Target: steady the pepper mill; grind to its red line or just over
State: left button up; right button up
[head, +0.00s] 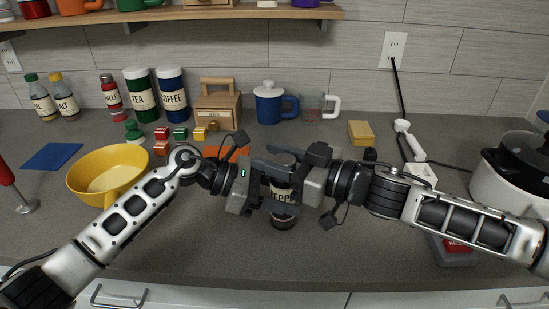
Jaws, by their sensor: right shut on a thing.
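The pepper mill (283,212) stands at the front middle of the grey counter, dark with a pale label reading "PEPP". Its upper part is mostly hidden by my grippers, and I cannot make out its red line. My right gripper (295,178) comes in from the right and is shut on the mill's upper part. My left gripper (264,186) comes in from the left, close against the mill's side. Its fingers overlap the mill and the other gripper, so I cannot tell whether they grip.
A yellow bowl (107,172) stands at the left, near my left arm. Behind are small spice tins (180,134), a wooden box (217,107) and a blue mug (269,103). A white cooker (508,183) stands at the right.

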jog(key=shift+t, duration=0.3)
jog(key=o, duration=1)
jog(key=v, duration=1.2)
jog(key=shift+r, duration=0.2)
